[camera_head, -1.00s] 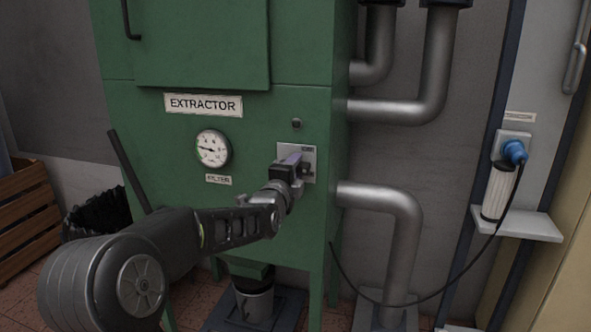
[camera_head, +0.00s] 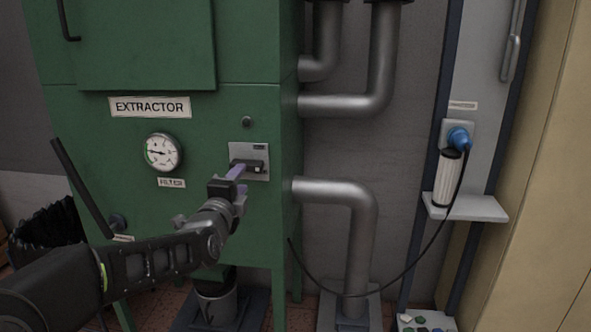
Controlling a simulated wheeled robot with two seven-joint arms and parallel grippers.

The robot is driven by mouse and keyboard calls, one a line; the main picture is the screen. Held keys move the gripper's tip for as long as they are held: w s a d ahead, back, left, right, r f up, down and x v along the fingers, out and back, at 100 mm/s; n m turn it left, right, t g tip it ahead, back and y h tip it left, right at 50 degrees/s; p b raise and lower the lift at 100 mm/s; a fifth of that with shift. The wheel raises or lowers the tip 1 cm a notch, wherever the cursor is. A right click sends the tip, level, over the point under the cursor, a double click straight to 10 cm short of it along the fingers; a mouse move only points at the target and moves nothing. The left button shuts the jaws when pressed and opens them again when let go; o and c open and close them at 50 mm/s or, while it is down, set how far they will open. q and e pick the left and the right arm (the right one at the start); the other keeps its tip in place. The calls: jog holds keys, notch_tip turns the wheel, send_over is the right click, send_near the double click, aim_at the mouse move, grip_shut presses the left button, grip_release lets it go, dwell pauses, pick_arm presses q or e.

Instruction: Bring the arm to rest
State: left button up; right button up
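My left arm comes in from the lower left in the head view. Its gripper (camera_head: 240,174) is at the small metal switch plate (camera_head: 236,149) on the front of the green extractor (camera_head: 110,72). The fingers, with a purple-grey tint, point at the dark switch part (camera_head: 258,168) and overlap the plate's lower left in the picture. I cannot tell whether they touch it, nor whether they are open or shut. My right gripper is not in view.
A gauge (camera_head: 163,152) and a slanted dark bar (camera_head: 80,186) are left of the gripper. Grey pipes (camera_head: 345,192) run right of the cabinet. A blue plug (camera_head: 458,138) with a hanging black cable (camera_head: 412,280) and a shelf (camera_head: 470,207) stand farther right.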

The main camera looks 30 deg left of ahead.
pick_arm(q)
jog(key=shift+n, duration=0.3)
jog(key=s+d+f+n+g+h, duration=0.1)
jog(key=d+f+n+g+h, duration=0.15)
jog(key=d+f+n, duration=0.65)
jog(key=s+d+f+n+g+h, duration=0.1)
jog(key=s+d+f+g+h, duration=0.3)
jog(key=f, duration=1.1)
jog(key=w+d+f+n+g, duration=0.1)
jog(key=d+f+n, duration=0.3)
jog(key=d+f, duration=0.6)
jog(key=s+d+f+n+g+h, duration=0.1)
jog(key=s+d+f+g, duration=0.2)
jog(key=s+d+f, duration=0.35)
jog(key=s+d+f+g+h, duration=0.1)
jog(key=s+d+f+g, duration=0.25)
jog(key=s+f, duration=0.55)
jog(key=s+d+f+n+g+h, duration=0.1)
jog(key=s+d+f+g, duration=0.1)
jog(key=s+d+f, duration=0.55)
jog(key=s+d+r+p+v, duration=0.1)
jog(key=d+p+v, duration=0.2)
jog(key=p+v, duration=1.2)
jog(key=shift+s+r+p, duration=0.2)
jog(key=shift+r+p, duration=0.15)
jog(key=shift+r, duration=0.3)
